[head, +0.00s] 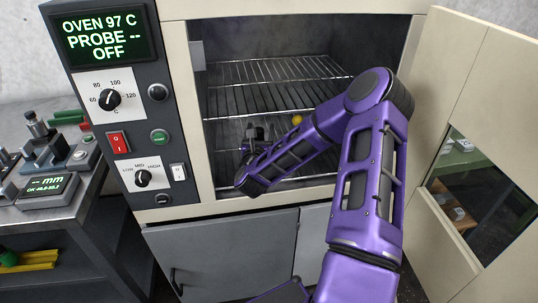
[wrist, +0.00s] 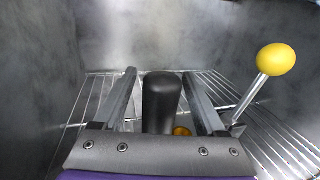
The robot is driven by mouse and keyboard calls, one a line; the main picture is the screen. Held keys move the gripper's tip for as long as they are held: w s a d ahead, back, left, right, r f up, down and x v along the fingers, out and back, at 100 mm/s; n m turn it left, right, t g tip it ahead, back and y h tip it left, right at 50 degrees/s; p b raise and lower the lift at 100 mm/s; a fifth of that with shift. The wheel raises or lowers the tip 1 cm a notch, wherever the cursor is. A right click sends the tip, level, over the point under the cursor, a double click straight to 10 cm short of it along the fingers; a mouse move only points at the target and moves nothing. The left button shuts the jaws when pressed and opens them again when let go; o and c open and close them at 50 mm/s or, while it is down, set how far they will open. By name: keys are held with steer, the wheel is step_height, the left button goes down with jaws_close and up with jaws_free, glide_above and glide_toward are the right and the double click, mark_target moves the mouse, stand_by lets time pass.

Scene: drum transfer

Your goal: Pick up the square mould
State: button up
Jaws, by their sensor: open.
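No square mould can be made out clearly in either view. My gripper (head: 254,136) is inside the open oven, low and near the front, partly hidden by my purple arm. In the wrist view my gripper (wrist: 160,75) is open, with one finger on each side of a dark, round-topped post (wrist: 162,100). I cannot tell whether the post belongs to the mould or whether the fingers touch it. A small orange-yellow thing (wrist: 182,131) shows low between the fingers. A yellow ball (wrist: 276,59) on a metal rod stands to the right; it also shows in the head view (head: 296,119).
Wire racks (head: 275,70) span the oven (head: 180,120). Its door (head: 465,70) stands open at the right. Below are grey cupboard doors (head: 225,250). A bench (head: 60,205) with a gauge stands at the left.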

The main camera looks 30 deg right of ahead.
steer(key=shift+c, duration=0.3)
jaws_close()
stand_by(0.9)
steer(key=shift+r, duration=0.15)
